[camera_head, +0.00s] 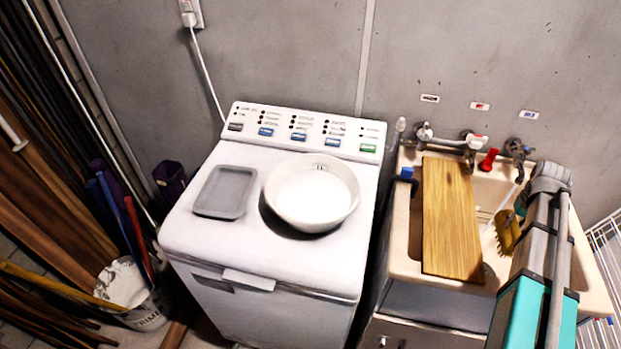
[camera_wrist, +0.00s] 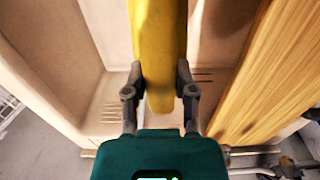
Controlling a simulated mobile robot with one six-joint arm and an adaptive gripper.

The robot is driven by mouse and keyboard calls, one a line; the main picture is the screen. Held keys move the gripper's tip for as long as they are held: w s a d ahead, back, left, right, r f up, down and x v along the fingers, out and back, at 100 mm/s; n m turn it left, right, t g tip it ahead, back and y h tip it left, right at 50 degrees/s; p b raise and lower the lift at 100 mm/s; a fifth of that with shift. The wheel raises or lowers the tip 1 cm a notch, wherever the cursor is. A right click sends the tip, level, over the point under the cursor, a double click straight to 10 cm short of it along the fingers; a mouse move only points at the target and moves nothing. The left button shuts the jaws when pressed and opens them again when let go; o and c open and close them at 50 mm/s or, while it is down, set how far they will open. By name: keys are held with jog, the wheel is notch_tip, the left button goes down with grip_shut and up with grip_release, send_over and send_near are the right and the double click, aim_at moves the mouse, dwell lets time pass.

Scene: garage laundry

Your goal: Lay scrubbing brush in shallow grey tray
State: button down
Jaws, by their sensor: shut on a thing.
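The scrubbing brush (camera_head: 507,231) is yellow-brown with bristles and shows over the sink in the head view, partly hidden by my arm. In the wrist view the brush (camera_wrist: 158,40) is a long yellow body between the fingers of my gripper (camera_wrist: 160,78), which is shut on it. My gripper is over the sink basin, beside the wooden board; the head view hides its fingers behind my arm. The shallow grey tray (camera_head: 224,193) lies flat and empty on the left of the white washing machine's top, well left of my gripper.
A white bowl (camera_head: 312,196) stands right of the tray on the washing machine (camera_head: 270,262). A wooden board (camera_head: 452,222) lies across the left of the sink (camera_head: 402,250), between brush and machine. Taps (camera_head: 470,142) and a red item (camera_head: 488,160) are at the sink's back.

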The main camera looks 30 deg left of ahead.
notch_tip(320, 180, up, 15)
jog(key=p, duration=1.4)
jog(key=shift+f, duration=0.15)
jog(key=shift+s, duration=0.15)
